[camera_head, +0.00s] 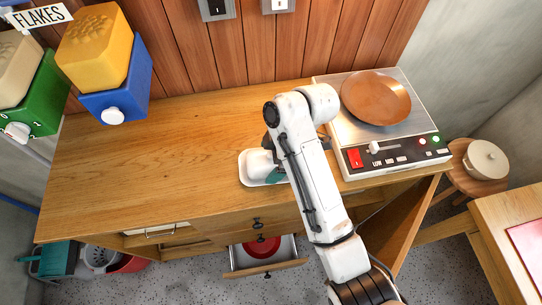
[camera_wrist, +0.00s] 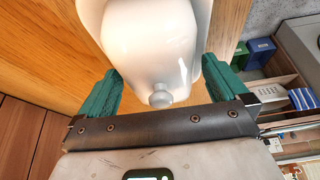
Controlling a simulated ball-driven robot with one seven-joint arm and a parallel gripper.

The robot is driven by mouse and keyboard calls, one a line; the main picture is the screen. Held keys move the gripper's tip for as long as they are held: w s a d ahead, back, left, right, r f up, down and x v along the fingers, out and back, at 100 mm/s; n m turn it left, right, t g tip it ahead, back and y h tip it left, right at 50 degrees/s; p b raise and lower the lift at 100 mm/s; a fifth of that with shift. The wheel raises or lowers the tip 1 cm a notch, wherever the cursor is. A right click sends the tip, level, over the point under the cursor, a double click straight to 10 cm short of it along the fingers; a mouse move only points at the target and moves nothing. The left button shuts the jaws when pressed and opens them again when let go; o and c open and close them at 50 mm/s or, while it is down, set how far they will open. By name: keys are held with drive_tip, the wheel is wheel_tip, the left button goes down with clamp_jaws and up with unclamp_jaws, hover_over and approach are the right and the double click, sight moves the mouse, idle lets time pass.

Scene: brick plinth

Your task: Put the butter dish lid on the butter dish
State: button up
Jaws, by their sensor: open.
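The white butter dish lid (camera_head: 261,163), with a round knob, is over the white butter dish (camera_head: 246,181) on the wooden counter. In the wrist view the lid (camera_wrist: 150,45) is large, and the dish's rim (camera_wrist: 90,12) shows past its edge. The lid appears to rest on the dish, but I cannot tell whether it is fully seated. My gripper (camera_head: 275,175) is at the lid, its arm hiding the right part of lid and dish. In the wrist view my gripper (camera_wrist: 161,68) is open, one teal finger on each side of the lid, with visible gaps.
A scale-like appliance (camera_head: 354,160) with a brown plate (camera_head: 376,97) stands to the right. Blue-yellow (camera_head: 115,95) and green (camera_head: 40,95) dispensers stand at the left. An open drawer (camera_head: 285,268) holds a red item. The counter's left part (camera_head: 150,165) is clear.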

drive_tip(key=p+v, duration=0.5)
drive_tip(key=v, duration=0.6)
drive_tip(key=shift+d+r, duration=0.25)
drive_tip(key=shift+r, duration=0.1)
drive_tip(key=shift+w, duration=0.1)
drive_tip(key=s+d+f+m+t+h, duration=0.1)
drive_tip(key=s+d+f+m, duration=0.5)
drive_tip(key=s+d+m, duration=0.25)
drive_tip(key=s+d+f+m+t+h, duration=0.1)
drive_tip(key=s+d+f+m, duration=0.4)
drive_tip(key=s+d+m, duration=0.35)
drive_tip(key=s+d+m+h, duration=0.2)
drive_tip(key=s+d+m, duration=0.2)
drive_tip(key=s+d, duration=0.5)
drive_tip(key=shift+s+d+r+h, duration=0.25)
drive_tip(key=shift+s+r+h, duration=0.1)
drive_tip(key=shift+s, duration=0.4)
drive_tip(key=shift+f, duration=0.1)
